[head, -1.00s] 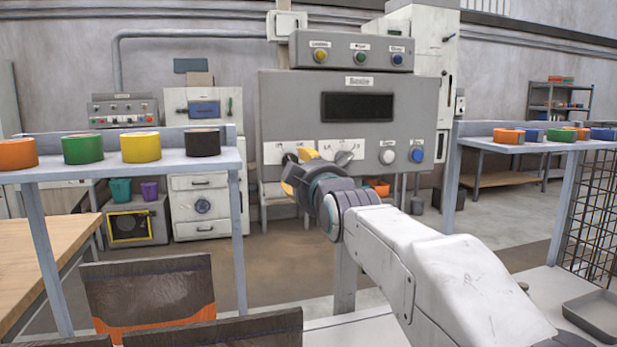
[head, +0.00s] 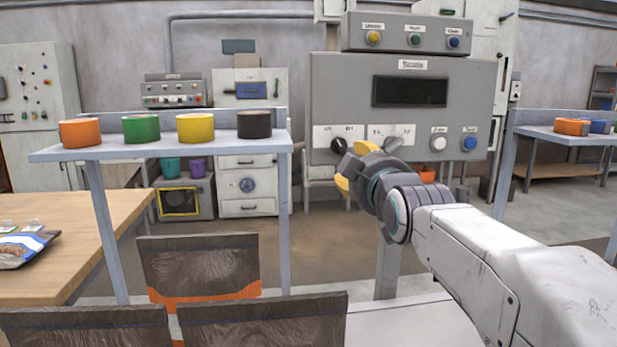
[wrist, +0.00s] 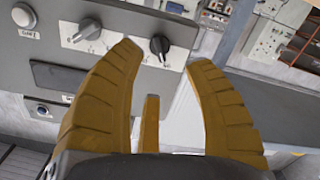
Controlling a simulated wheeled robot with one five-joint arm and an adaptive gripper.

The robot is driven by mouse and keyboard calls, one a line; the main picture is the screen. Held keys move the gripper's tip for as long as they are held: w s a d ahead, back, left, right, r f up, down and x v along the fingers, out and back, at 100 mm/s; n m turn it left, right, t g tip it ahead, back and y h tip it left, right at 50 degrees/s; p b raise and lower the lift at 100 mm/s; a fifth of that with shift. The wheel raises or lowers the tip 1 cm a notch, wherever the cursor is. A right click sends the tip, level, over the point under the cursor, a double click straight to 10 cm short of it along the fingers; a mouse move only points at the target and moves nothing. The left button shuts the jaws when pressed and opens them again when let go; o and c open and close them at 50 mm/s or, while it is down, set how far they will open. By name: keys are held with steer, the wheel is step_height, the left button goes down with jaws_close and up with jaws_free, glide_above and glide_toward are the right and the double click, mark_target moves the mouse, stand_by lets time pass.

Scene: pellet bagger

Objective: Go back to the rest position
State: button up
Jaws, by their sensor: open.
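My gripper (head: 352,172) is in front of the lower part of the grey scale panel (head: 332,88) in the head view. In the wrist view its yellow fingers (wrist: 168,72) are spread apart with nothing between them. The black left knob (wrist: 160,46) lies beyond the fingers, apart from them as far as I can tell. My forearm reaches in from the lower right of the head view.
A shelf (head: 60,153) with orange, green, yellow and black tape rolls (head: 196,127) stands left of the panel. Dark bags (head: 200,268) stand at the front left. A wooden table (head: 100,222) is at far left. Another shelf (head: 545,132) is at right.

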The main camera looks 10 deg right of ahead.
steer(key=s+f+m+g+p, duration=0.2)
steer(key=s+f+g+p, duration=0.2)
steer(key=s, duration=0.6)
steer(key=s+f+m+g+p, duration=0.1)
steer(key=s+f+g+p, duration=0.3)
steer(key=s+p, duration=0.5)
steer(key=s+f+m+g+p, duration=0.2)
steer(key=s+f+g+p, duration=0.2)
steer(key=s, duration=0.9)
steer(key=g+p, duration=0.1)
steer(key=p, duration=0.1)
steer(key=shift+a+m+g+p, duration=0.2)
steer(key=shift+m+g+p, duration=0.1)
steer(key=shift+g, duration=0.1)
